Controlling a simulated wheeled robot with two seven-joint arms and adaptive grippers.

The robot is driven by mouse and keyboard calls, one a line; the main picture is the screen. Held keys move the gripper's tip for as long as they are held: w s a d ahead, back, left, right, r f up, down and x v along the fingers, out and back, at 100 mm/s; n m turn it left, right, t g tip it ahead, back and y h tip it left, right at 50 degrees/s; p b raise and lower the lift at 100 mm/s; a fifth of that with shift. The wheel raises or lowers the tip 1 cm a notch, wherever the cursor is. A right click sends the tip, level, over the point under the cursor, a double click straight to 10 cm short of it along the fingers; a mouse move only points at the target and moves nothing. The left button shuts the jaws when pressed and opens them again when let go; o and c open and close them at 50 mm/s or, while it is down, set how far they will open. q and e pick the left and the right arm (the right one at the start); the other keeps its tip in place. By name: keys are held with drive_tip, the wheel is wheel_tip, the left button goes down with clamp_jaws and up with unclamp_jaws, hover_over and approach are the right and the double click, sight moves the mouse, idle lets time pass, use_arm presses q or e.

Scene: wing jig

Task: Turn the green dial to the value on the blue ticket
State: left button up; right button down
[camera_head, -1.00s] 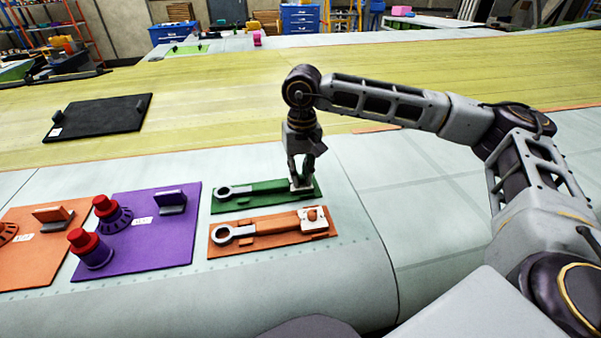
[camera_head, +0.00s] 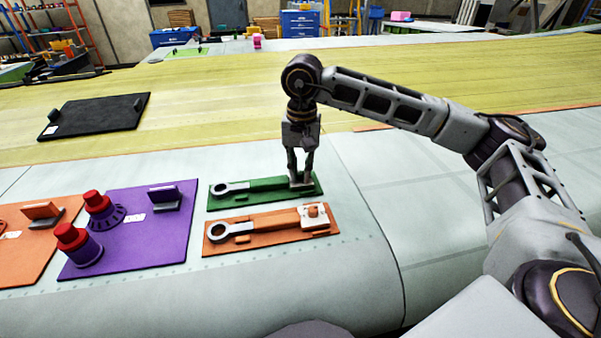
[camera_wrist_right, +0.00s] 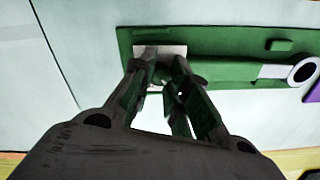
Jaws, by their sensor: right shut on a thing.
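A green board (camera_head: 240,203) lies on the pale panel and bears a wrench-like tool with a ring end (camera_head: 221,188) at its left. A white plate (camera_head: 305,186) is at the board's right end. My right gripper (camera_head: 300,180) points down over this plate, its fingers shut on the green dial, which they mostly hide. In the right wrist view the fingers (camera_wrist_right: 161,72) close over the white plate (camera_wrist_right: 172,49) on the green board (camera_wrist_right: 225,42). The dial's scale and setting cannot be read. No blue ticket can be made out. My left gripper is not in view.
A similar orange board (camera_head: 270,237) with a white plate and orange knob (camera_head: 313,210) lies just in front. A purple board (camera_head: 175,240) with red-topped knobs is at left, beside another orange board (camera_head: 22,262). A black board (camera_head: 95,115) lies farther back. The panel at right is clear.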

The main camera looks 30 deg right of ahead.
sight(302, 172)
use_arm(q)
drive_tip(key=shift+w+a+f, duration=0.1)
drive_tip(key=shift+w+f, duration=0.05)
use_arm(e)
drive_tip(key=c, duration=1.7)
unclamp_jaws()
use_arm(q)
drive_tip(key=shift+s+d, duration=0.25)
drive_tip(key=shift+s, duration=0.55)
use_arm(e)
drive_tip(key=o, duration=0.4)
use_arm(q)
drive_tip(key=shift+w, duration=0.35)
use_arm(e)
drive_tip(key=shift+d+r, duration=0.1)
drive_tip(key=shift+r, duration=5.9)
